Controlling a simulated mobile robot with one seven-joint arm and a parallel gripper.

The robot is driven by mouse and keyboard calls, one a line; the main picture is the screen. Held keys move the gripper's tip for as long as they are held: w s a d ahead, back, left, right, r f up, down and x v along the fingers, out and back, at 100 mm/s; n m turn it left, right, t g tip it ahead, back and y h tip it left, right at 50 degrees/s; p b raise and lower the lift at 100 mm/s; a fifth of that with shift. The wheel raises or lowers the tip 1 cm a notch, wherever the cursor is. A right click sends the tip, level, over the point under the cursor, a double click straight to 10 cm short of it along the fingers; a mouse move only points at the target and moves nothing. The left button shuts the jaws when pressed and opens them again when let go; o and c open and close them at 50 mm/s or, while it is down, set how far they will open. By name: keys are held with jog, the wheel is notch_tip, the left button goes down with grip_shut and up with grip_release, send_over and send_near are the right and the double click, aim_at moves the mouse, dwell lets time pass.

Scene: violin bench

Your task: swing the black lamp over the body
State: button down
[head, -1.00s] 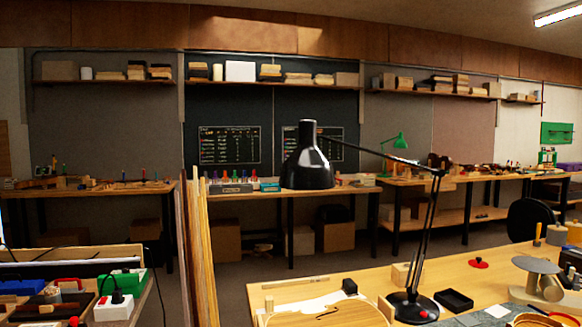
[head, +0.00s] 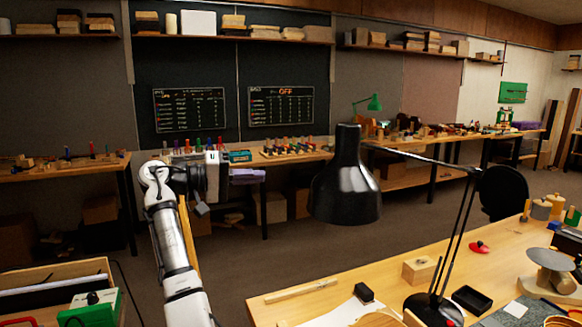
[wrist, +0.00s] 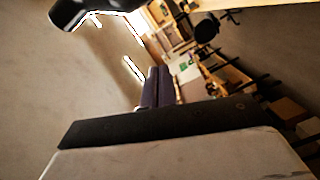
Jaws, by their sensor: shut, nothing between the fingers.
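The black lamp (head: 347,190) stands on the bench at the right in the head view. Its shade points down and hangs left of its thin arm, in front of the bench's back edge. Its round base (head: 434,310) sits on the bench. A small tan part of the body (head: 378,320) shows at the bottom edge, mostly cut off. My gripper (head: 262,175) is raised left of the shade, apart from it, with its purple fingers pointing right. The fingers are together and empty, also in the wrist view (wrist: 158,72). A black shape at the wrist view's top left (wrist: 90,10) looks like the lampshade.
A wooden block (head: 418,270), a black tray (head: 471,300) and a small black block (head: 364,292) lie near the lamp base. A back bench (head: 290,162) with tools runs along the wall. A green box (head: 90,308) stands at lower left. Air between gripper and shade looks clear.

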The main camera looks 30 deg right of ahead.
jog(key=s+d+f+m+g+p, duration=0.1)
jog(key=s+d+p, duration=0.4)
jog(key=d, duration=0.6)
jog(key=shift+s+f+g+y, duration=0.3)
jog(key=shift+s+g, duration=0.2)
jog(key=shift+s, duration=0.8)
jog(key=shift+s, duration=0.1)
